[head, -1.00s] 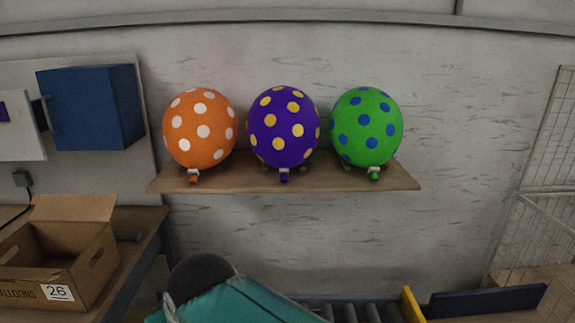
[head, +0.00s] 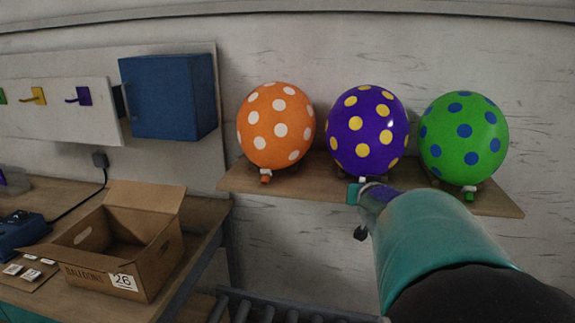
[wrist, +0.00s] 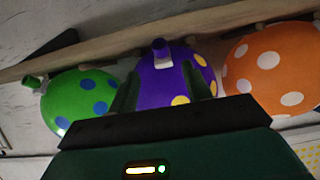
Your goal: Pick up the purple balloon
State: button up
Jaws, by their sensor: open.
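The purple balloon (head: 366,130) with yellow dots sits on a wooden shelf (head: 300,182), knot down, between the orange and green balloons. My arm reaches up from the lower right in the head view, and the gripper end (head: 362,190) is at the knot of the purple balloon. The wrist view looks upside down. There the two fingers of my gripper (wrist: 160,70) are apart, with the purple balloon (wrist: 165,88) and its white clip between them. Whether the fingers touch it, I cannot tell.
The orange balloon (head: 276,125) and green balloon (head: 463,138) stand close on either side. A blue cabinet (head: 168,97) hangs at left. An open cardboard box (head: 165,255) marked 26 sits on a table. A roller conveyor (head: 262,310) lies below the shelf.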

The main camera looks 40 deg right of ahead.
aim_at(365, 171)
jog(key=x, duration=0.5)
jog(key=shift+w+d+f, duration=0.1)
jog(key=x, duration=0.4)
jog(key=shift+w, duration=0.1)
jog(key=shift+c, duration=0.2)
jog(key=c, duration=0.8)
